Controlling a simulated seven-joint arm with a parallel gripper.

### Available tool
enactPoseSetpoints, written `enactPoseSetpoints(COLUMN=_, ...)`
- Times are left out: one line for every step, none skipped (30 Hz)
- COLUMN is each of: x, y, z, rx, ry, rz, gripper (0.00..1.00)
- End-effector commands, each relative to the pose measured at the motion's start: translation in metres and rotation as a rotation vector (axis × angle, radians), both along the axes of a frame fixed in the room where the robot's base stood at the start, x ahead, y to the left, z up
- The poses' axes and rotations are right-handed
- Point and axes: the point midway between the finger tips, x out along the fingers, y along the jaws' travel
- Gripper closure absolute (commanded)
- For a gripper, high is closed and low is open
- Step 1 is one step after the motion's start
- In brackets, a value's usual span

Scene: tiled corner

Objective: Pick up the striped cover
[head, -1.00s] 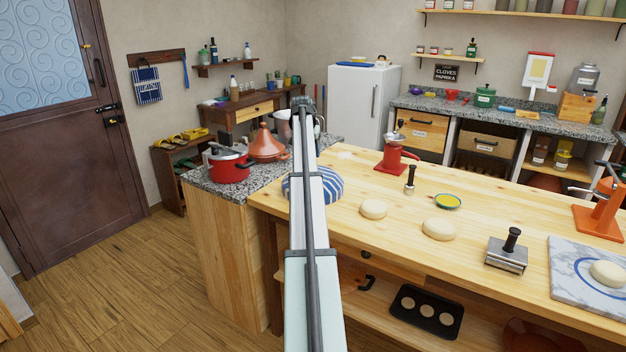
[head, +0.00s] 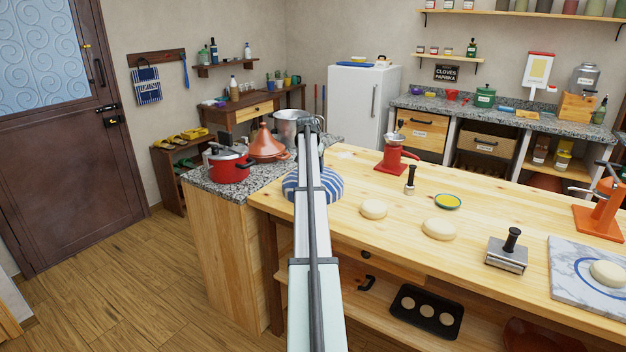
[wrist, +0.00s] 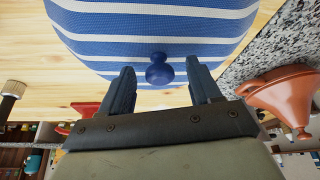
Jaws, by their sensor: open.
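The striped cover (head: 331,184) is a blue and white dome standing on the wooden table, partly hidden behind my arm in the head view. In the wrist view the cover (wrist: 150,25) fills the upper middle, with its round blue knob (wrist: 158,72) toward the fingers. My gripper (wrist: 160,78) is open, with one finger to each side of the knob in the picture. I cannot tell whether the knob is fully between the fingers or just beyond them. No finger visibly touches it. In the head view my fingers are hidden behind the arm.
A terracotta tagine (head: 267,146) and a red pot (head: 230,168) stand on the granite counter left of the cover. A grey metal vessel (head: 287,122) stands behind. Dough rounds (head: 373,208) and a red grinder (head: 394,158) are on the table to the right.

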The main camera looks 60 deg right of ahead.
Motion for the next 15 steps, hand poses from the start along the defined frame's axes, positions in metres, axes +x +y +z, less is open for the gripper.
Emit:
enactPoseSetpoints(x=0.0000, y=0.0001, z=0.0002, rx=0.000, ry=0.000, rz=0.000, gripper=0.37)
enactPoseSetpoints(x=0.0000, y=0.0001, z=0.0002, rx=0.000, ry=0.000, rz=0.000, gripper=0.37)
enactPoseSetpoints(x=0.0000, y=0.0002, z=0.0001, rx=0.000, ry=0.000, rz=0.000, gripper=0.41)
enactPoseSetpoints(x=0.0000, y=0.0002, z=0.0001, rx=0.000, ry=0.000, rz=0.000, gripper=0.44)
enactPoseSetpoints(x=0.0000, y=0.0001, z=0.0002, rx=0.000, ry=0.000, rz=0.000, gripper=0.47)
enactPoseSetpoints(x=0.0000, y=0.0001, z=0.0002, rx=0.000, ry=0.000, rz=0.000, gripper=0.51)
enactPoseSetpoints(x=0.0000, y=0.0001, z=0.0002, rx=0.000, ry=0.000, rz=0.000, gripper=0.53)
enactPoseSetpoints(x=0.0000, y=0.0001, z=0.0002, rx=0.000, ry=0.000, rz=0.000, gripper=0.56)
enactPoseSetpoints(x=0.0000, y=0.0001, z=0.0002, rx=0.000, ry=0.000, rz=0.000, gripper=0.60)
enactPoseSetpoints(x=0.0000, y=0.0001, z=0.0003, rx=0.000, ry=0.000, rz=0.000, gripper=0.63)
enactPoseSetpoints(x=-0.0001, y=0.0002, z=0.0002, rx=0.000, ry=0.000, rz=0.000, gripper=0.66)
enactPoseSetpoints(x=-0.0001, y=0.0002, z=0.0002, rx=0.000, ry=0.000, rz=0.000, gripper=0.70)
enactPoseSetpoints(x=-0.0001, y=0.0002, z=0.0002, rx=0.000, ry=0.000, rz=0.000, gripper=0.73)
enactPoseSetpoints(x=-0.0001, y=0.0002, z=0.0002, rx=0.000, ry=0.000, rz=0.000, gripper=0.76)
enactPoseSetpoints(x=-0.0001, y=0.0002, z=0.0002, rx=0.000, ry=0.000, rz=0.000, gripper=0.79)
